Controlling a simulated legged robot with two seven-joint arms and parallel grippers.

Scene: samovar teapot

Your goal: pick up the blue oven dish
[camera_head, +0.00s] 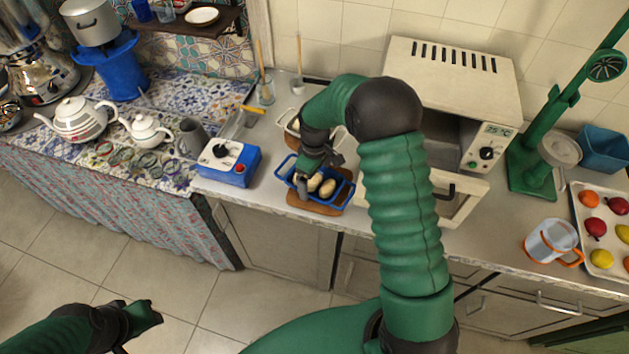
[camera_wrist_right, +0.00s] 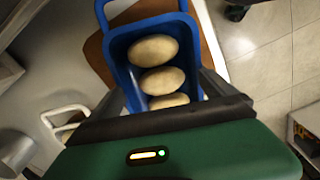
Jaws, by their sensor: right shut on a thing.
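The blue oven dish (camera_head: 345,193) is on the counter in front of the open oven and holds several pale oval pieces (camera_head: 327,188). In the right wrist view the dish (camera_wrist_right: 119,45) shows its far end handle and three pieces in a row. My right gripper (camera_head: 308,175) comes down over the left part of the dish and is shut on it. Its fingers (camera_wrist_right: 172,88) reach to the dish's sides, and its body hides the near end. My left gripper (camera_head: 145,315) is low at left over the floor, away from the counter; its jaw state is unclear.
A brown board (camera_head: 297,203) lies under the dish. A blue control box (camera_head: 228,163) stands at left. A clear jug (camera_head: 550,241) and a fruit tray (camera_head: 586,240) are at right.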

